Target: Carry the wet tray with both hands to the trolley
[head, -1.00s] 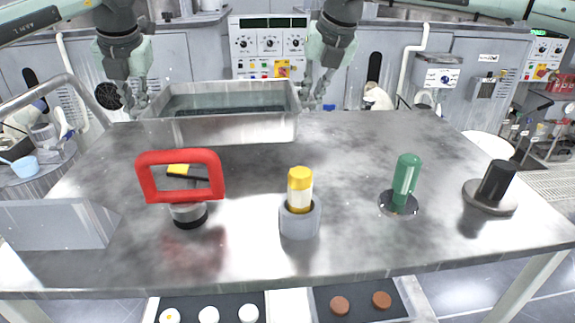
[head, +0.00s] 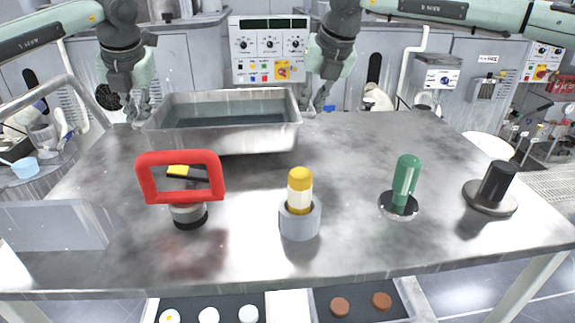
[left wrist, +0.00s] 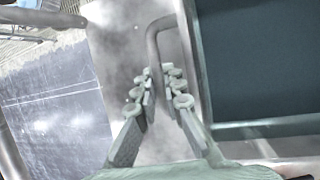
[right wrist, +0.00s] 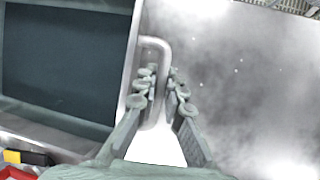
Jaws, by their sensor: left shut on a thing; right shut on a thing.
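The wet tray (head: 225,140) is a deep, rectangular metal tray with a dark grey inside, at the back left of the metal bench in the head view. My left gripper (head: 140,110) is at its left end and my right gripper (head: 315,102) at its right end. In the left wrist view my left gripper (left wrist: 160,76) is shut on a bent-bar handle (left wrist: 153,48) of the tray. In the right wrist view my right gripper (right wrist: 160,80) is shut on the opposite handle (right wrist: 158,42). I cannot tell whether the tray's underside touches the bench. I cannot make out the trolley.
On the bench (head: 350,255), in front of the tray, stand a red-handled tool (head: 180,158), a yellow-topped bottle in a grey holder (head: 300,218), a green-handled piece (head: 405,175) and a black-knobbed disc (head: 497,182). A grey block (head: 55,225) is at left. A control panel (head: 268,45) stands behind.

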